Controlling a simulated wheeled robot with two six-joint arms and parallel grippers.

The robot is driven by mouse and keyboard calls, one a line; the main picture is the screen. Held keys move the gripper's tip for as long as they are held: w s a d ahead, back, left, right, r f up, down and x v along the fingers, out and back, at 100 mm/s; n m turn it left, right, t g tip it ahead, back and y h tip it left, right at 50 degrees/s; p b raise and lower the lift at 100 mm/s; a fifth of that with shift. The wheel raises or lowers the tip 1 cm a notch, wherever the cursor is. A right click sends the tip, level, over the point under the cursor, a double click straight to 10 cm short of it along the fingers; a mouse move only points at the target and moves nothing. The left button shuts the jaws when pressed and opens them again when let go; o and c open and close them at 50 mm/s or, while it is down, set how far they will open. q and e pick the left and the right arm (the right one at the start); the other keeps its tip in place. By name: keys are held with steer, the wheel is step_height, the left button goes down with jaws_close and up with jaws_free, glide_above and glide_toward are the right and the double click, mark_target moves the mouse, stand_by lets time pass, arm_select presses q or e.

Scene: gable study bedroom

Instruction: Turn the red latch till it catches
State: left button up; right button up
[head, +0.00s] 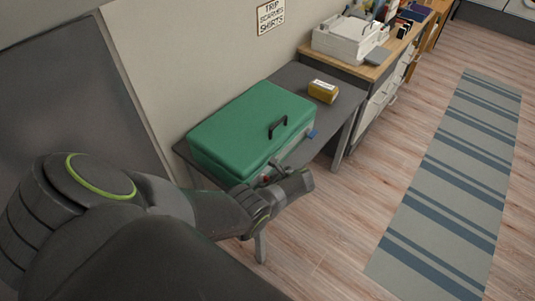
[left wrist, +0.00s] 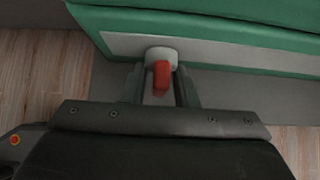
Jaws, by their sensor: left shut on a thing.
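A green case (head: 245,125) with a black handle lies closed on a dark grey table (head: 298,76). The red latch (left wrist: 162,75) sits on a pale round base (left wrist: 160,55) on the case's grey front band. In the left wrist view it hangs straight down the picture from that base. My left gripper (left wrist: 161,88) is shut on the red latch, with one finger on each side of it. In the head view, my left gripper (head: 275,177) is at the case's front, and a bit of red shows beside it. My right gripper is in neither view.
A blue part (head: 312,134) sticks out at the right end of the case's front. A yellow-brown box (head: 323,91) stands behind the case on the table. A wooden-topped cabinet (head: 380,68) with a printer-like machine is farther back. Floor with a striped rug (head: 455,180) is clear at right.

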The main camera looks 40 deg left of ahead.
arm_select(q)
steer(key=shift+a, duration=0.1)
stand_by(0.4)
steer(key=o, duration=0.7)
steer(key=p+v, duration=0.3)
steer(key=v, duration=1.4)
steer(key=shift+w+r, duration=0.15)
